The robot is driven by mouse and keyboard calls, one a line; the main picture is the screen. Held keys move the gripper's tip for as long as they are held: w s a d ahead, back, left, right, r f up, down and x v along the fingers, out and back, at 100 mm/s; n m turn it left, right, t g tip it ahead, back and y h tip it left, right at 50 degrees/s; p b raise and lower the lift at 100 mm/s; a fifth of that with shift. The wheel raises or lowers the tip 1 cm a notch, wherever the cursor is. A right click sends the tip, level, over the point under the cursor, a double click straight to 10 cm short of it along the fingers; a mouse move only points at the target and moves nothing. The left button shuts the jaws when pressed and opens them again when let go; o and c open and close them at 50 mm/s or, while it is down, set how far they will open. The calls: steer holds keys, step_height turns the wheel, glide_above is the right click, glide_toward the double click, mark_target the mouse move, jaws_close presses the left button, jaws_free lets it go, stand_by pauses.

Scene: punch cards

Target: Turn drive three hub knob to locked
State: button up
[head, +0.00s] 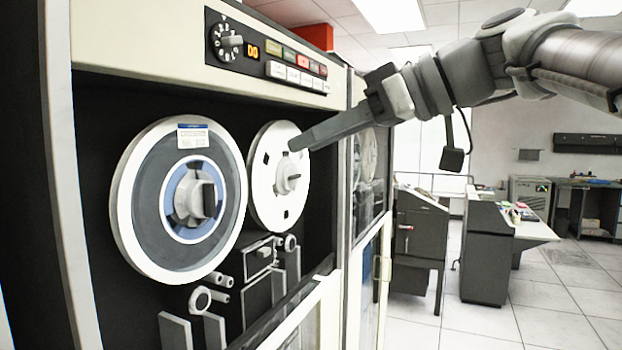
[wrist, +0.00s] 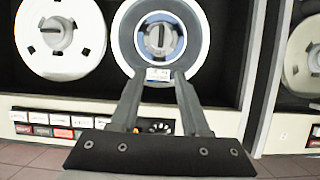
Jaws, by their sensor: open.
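The open tape drive in front of me carries two reels. The left reel (head: 138,190) is grey and white with a label, and its blue-ringed hub has a dark knob (head: 208,199) whose grip bar looks near upright. The white right reel (head: 264,205) has a pale hub knob (head: 291,180). My gripper (head: 294,146) is open and empty, overlapping the white reel's right edge in the head view. In the upside-down wrist view its fingers (wrist: 158,76) point toward the labelled reel's hub knob (wrist: 155,39), apart from it. No drive number is readable.
A control panel (head: 268,55) with a rotary dial, an orange display and several buttons runs above the reels. Tape guides (head: 203,300) stick out below them. Another drive (head: 368,165) stands close on the right. Tiled floor and desks lie beyond.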

mark_target(207, 200)
steer(key=x, duration=0.8)
steer(key=p+x, duration=0.1)
steer(key=x, duration=0.8)
steer(key=shift+a+r, duration=0.15)
steer(key=shift+a, duration=0.15)
steer(key=shift+c, duration=0.2)
jaws_close()
